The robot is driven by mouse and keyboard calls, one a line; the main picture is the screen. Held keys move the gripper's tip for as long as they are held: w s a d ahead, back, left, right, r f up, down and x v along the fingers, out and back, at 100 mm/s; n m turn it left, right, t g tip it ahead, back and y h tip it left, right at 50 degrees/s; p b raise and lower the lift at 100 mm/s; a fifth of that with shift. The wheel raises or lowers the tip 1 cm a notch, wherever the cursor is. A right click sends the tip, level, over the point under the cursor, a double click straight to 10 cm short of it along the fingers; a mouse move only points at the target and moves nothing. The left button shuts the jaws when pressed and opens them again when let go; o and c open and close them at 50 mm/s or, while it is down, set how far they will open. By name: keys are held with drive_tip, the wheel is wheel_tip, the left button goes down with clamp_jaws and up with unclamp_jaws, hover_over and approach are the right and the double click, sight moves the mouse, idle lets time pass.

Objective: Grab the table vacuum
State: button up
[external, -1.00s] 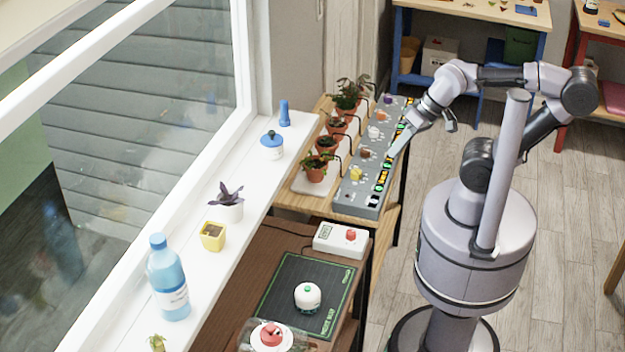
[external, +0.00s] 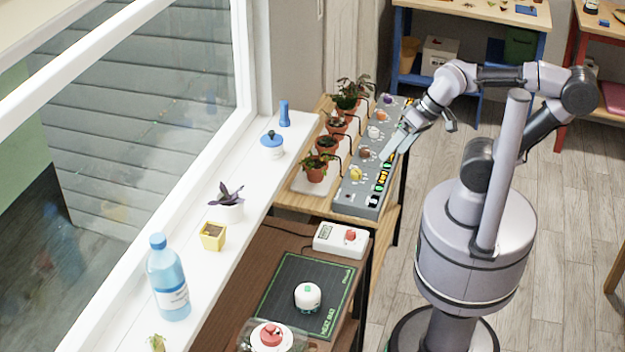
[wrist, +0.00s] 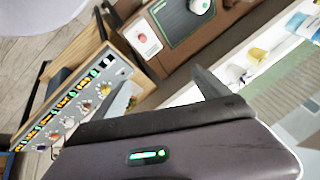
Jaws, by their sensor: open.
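My gripper (external: 402,146) is open and empty, above the right side of the grey control panel, well away from the vacuum. Its dark and grey fingers show apart in the wrist view (wrist: 160,92).
The grey panel (external: 350,203) with knobs and lit displays lies beside several potted plants. A white box with a red button (external: 324,240) stands behind the mat. A red-and-white object (external: 270,337) is at the front. A blue bottle (external: 168,280) stands on the sill.

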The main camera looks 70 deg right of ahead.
drive_tip(key=w+a+r+m+g+y+p, duration=0.1)
drive_tip(key=w+a+m+y+p, duration=0.1)
drive_tip(key=w+a+p, duration=0.15)
drive_tip(key=m+g+y+p, duration=0.2)
drive_tip(key=m+g+p, duration=0.35)
drive_tip(key=m, duration=0.55)
hover_over(310, 286)
drive_tip(key=d, duration=0.8)
wheel_tip(310, 286, down, 17)
drive_tip(key=shift+m+t, duration=0.3)
drive_tip(key=shift+t, duration=0.05)
drive_tip(key=b+x, duration=0.1)
drive_tip(key=x, duration=0.3)
drive_tip(key=b+x, duration=0.2)
drive_tip(key=x, duration=0.2)
drive_tip(key=b+x, duration=0.2)
drive_tip(key=x, duration=0.2)
drive_tip(key=shift+w+d+f, duration=0.2)
drive_tip(key=shift+f, duration=0.25)
drive_tip(key=b+x, duration=0.3)
drive_tip(key=x, duration=0.2)
drive_tip(key=shift+a+f, duration=0.3)
drive_tip(key=shift+r, duration=0.2)
drive_tip(key=c, duration=1.7)
